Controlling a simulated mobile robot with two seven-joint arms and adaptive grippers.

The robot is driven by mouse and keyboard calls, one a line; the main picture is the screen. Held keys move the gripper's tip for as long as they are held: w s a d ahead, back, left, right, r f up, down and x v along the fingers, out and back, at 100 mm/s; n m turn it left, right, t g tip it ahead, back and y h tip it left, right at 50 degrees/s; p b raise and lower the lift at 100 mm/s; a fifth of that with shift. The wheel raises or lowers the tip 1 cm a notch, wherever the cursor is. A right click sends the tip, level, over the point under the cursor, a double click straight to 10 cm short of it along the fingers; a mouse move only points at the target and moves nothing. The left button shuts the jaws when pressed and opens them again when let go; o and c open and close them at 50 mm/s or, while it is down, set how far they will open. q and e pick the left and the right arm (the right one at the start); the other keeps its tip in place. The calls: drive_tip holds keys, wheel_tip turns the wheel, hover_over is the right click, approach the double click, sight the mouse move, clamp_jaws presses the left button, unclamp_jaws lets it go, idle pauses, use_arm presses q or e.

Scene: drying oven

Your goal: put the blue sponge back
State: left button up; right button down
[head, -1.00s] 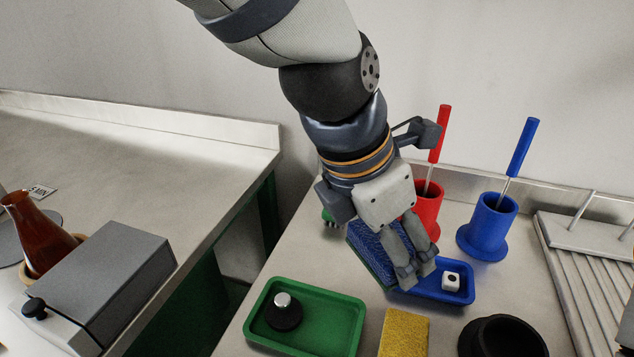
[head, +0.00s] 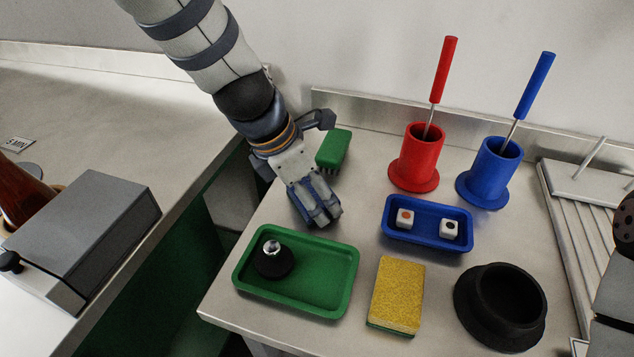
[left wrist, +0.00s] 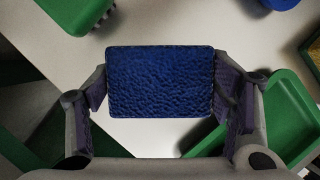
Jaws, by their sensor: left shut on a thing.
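The blue sponge (left wrist: 160,82) fills the middle of the left wrist view, between the two fingers of my left gripper (left wrist: 165,98). In the head view my left gripper (head: 322,216) is shut on it, over the bench between the green brush and the green tray. The fingers largely hide the sponge there, and I cannot tell whether it touches the bench. My right gripper is not in view; part of an arm shows at the right edge of the head view.
A green tray (head: 335,308) with a black-based knob, a yellow sponge (head: 398,292) and a black bowl (head: 500,305) stand in front. A blue tray (head: 428,240) with two dice, red holder (head: 415,160) and blue holder (head: 490,172) stand right. The green brush (head: 334,148) is behind.

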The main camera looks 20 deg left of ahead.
use_arm(q)
drive_tip(key=shift+r, duration=0.15)
drive_tip(key=o, duration=1.1)
drive_tip(key=p+v, duration=0.1)
drive_tip(key=v, duration=1.1)
drive_tip(key=shift+p, duration=0.4)
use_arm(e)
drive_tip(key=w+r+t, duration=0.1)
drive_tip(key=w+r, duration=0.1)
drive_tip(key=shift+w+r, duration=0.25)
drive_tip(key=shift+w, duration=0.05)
use_arm(q)
drive_tip(key=shift+d, duration=0.1)
